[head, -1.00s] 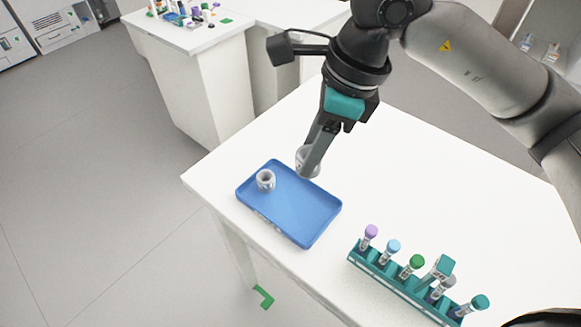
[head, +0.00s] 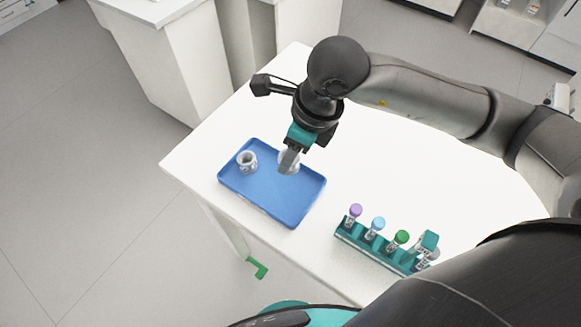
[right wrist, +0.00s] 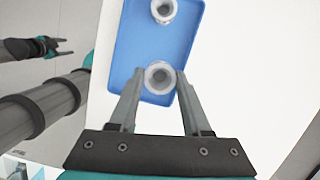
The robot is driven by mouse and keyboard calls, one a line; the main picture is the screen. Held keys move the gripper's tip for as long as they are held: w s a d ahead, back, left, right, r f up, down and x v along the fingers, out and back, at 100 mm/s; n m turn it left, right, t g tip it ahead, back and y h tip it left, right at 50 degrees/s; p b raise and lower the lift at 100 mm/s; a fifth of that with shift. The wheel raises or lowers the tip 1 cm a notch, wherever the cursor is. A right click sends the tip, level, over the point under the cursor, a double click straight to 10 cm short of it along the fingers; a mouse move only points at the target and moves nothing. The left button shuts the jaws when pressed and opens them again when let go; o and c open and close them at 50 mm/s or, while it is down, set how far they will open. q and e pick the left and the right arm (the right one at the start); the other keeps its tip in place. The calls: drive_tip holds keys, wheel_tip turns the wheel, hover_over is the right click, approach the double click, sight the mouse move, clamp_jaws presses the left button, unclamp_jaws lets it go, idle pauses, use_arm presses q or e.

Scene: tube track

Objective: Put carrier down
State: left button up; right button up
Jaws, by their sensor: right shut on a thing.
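My right gripper (head: 287,170) is shut on a grey-white, ring-topped carrier (head: 293,157) at the back right part of the blue tray (head: 262,205). The fingers partly hide this carrier in the head view. In the right wrist view the carrier (right wrist: 159,76) is upright between the fingertips (right wrist: 160,84), over the near end of the tray (right wrist: 135,50). I cannot tell whether its base touches the tray. A second, similar carrier (head: 247,161) stands at the tray's left end. My left gripper (right wrist: 50,46) shows small at the upper left of the right wrist view, away from the tray.
A teal rack (head: 352,238) holds several capped tubes to the right of the tray, near the table's front edge. The white table (head: 390,160) is clear behind the rack. A green bracket-like piece (head: 257,268) shows below the table edge.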

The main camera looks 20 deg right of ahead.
drive_tip(key=shift+f, duration=2.9)
drive_tip(key=shift+f, duration=0.1)
drive_tip(key=o, duration=1)
drive_tip(key=shift+c, duration=0.2)
drive_tip(key=v, duration=1.2)
